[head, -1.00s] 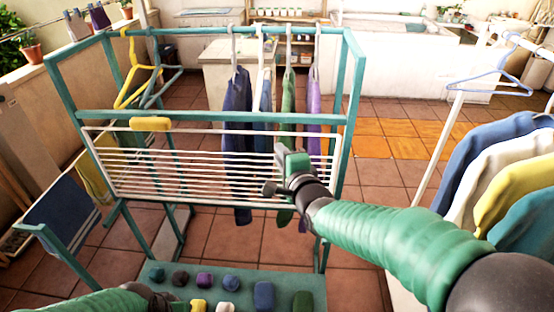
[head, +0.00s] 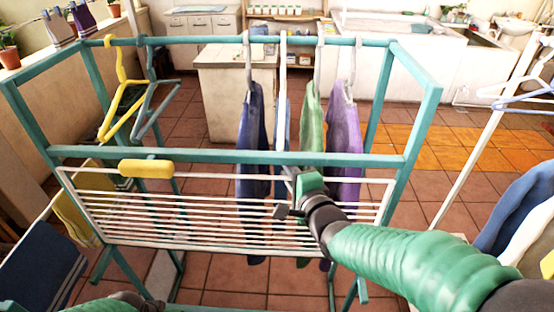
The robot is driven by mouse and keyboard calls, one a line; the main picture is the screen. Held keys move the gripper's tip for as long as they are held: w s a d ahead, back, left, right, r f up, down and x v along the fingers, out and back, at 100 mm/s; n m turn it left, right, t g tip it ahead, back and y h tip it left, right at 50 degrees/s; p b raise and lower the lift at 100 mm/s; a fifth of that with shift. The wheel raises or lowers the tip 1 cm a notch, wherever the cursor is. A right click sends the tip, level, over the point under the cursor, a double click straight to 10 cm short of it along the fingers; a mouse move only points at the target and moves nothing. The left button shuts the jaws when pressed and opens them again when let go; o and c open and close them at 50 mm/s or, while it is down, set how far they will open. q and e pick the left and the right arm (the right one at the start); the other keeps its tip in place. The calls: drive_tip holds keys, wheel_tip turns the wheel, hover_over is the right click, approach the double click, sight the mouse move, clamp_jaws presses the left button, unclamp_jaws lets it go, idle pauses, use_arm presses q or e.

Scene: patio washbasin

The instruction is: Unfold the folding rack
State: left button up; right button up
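The folding rack (head: 230,216) is a white panel of thin parallel bars. It hangs folded down against the front of a teal frame (head: 228,157). A yellow handle (head: 146,169) sits at its top edge, left of the middle. My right gripper (head: 286,196) is in front of the rack's bars, right of the middle and well to the right of the yellow handle. Its small fingers partly overlap the bars, so contact and opening are unclear. Of my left arm only the wrist part shows at the bottom left edge; its fingertips are out of view.
Blue, green and purple garments (head: 344,145) hang behind the rack. Yellow (head: 124,100) and grey hangers hang at the left. Towels (head: 40,262) hang at lower left. A white clothes stand (head: 478,143) with garments is at right. Tiled floor (head: 440,180) between is clear.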

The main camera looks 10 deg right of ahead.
drive_tip(key=shift+a+r, duration=0.1)
drive_tip(key=shift+a, duration=0.35)
drive_tip(key=shift+s+d+r, duration=0.15)
drive_tip(key=shift+s+d, duration=0.15)
drive_tip(key=shift+s, duration=0.05)
drive_tip(key=shift+c, duration=0.4)
drive_tip(key=shift+w+d, duration=0.15)
drive_tip(key=shift+d, duration=0.2)
clamp_jaws()
drive_tip(key=shift+a, duration=0.1)
drive_tip(key=shift+a+f, duration=0.2)
drive_tip(key=shift+f, duration=0.05)
